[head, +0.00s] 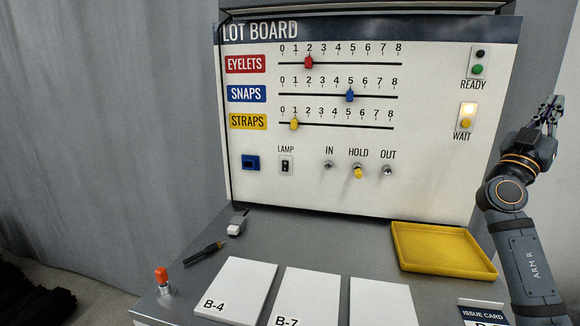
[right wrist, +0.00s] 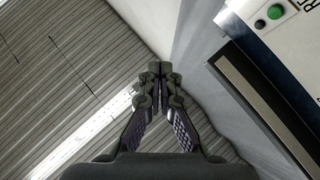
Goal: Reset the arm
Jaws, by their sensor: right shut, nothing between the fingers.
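My right gripper (head: 550,108) is raised at the right edge of the lot board (head: 330,190), pointing up and away from the table. In the right wrist view its fingers (right wrist: 161,72) are together with nothing between them. The board carries the sliders: the red one (head: 308,62) is at 2, the blue one (head: 350,95) at 5 and the yellow one (head: 294,124) at 1. My left gripper is in neither view.
A yellow tray (head: 445,274) sits at the table's right. White cards (head: 235,288) line the front. A dark pen (head: 205,254) and an orange-topped post (head: 163,280) are at the left. The ready and wait buttons (head: 466,122) are near my right arm.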

